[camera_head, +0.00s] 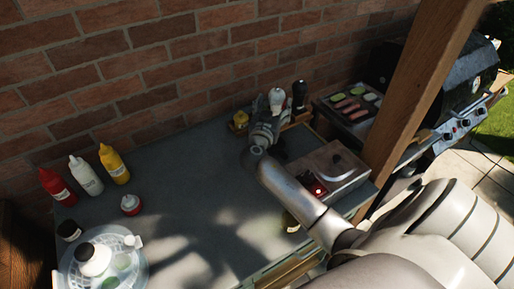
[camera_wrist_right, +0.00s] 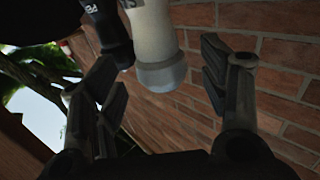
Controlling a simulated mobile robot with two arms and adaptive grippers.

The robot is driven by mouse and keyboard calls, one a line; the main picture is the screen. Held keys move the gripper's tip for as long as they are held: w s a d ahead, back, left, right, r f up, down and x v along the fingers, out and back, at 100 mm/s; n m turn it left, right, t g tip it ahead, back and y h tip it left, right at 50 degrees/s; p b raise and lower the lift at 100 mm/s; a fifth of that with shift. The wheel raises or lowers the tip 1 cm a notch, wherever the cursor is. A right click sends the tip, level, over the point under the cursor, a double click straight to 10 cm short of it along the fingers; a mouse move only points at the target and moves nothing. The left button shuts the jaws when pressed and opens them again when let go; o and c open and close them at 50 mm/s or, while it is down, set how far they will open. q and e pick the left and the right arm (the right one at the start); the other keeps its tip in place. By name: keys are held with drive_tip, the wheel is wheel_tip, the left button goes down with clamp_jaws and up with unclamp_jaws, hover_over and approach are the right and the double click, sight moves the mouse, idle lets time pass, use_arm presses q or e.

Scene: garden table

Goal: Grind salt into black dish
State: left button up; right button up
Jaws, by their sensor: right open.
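A white grinder (camera_wrist_right: 155,45), the likely salt grinder, shows between my fingers in the right wrist view, a little beyond the tips. A black grinder (camera_wrist_right: 108,30) with partly visible lettering stands beside it. In the head view the white grinder (camera_head: 276,97) is partly behind my right gripper (camera_head: 266,122), and the dark grinder (camera_head: 299,92) is just to its right. My right gripper is open and empty; its fingers also show in the wrist view (camera_wrist_right: 160,72). I cannot make out a black dish for certain. My left gripper is not in view.
Red (camera_head: 57,187), white (camera_head: 86,177) and yellow (camera_head: 114,165) bottles stand at the table's left. The brick wall (camera_head: 130,60) is close behind.

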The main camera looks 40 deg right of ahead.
drive_tip(key=s+a+n+t+y+b, duration=0.1)
drive_tip(key=s+a+n+y+b, duration=0.3)
drive_tip(key=a+n, duration=0.55)
drive_tip(key=s+a+f+n+g+y+p, duration=0.1)
drive_tip(key=s+a+f+n, duration=0.3)
drive_tip(key=n, duration=0.6)
drive_tip(key=s+a+f+n+y+p, duration=0.1)
drive_tip(key=s+a+f+n+y, duration=0.2)
drive_tip(key=s+a+f+n, duration=0.2)
drive_tip(key=shift+s+f+n+g+y, duration=0.4)
drive_tip(key=shift+s+f+n, duration=0.9)
drive_tip(key=shift+n, duration=1.05)
drive_tip(key=shift+s+a+r, duration=0.1)
drive_tip(key=shift+a, duration=0.05)
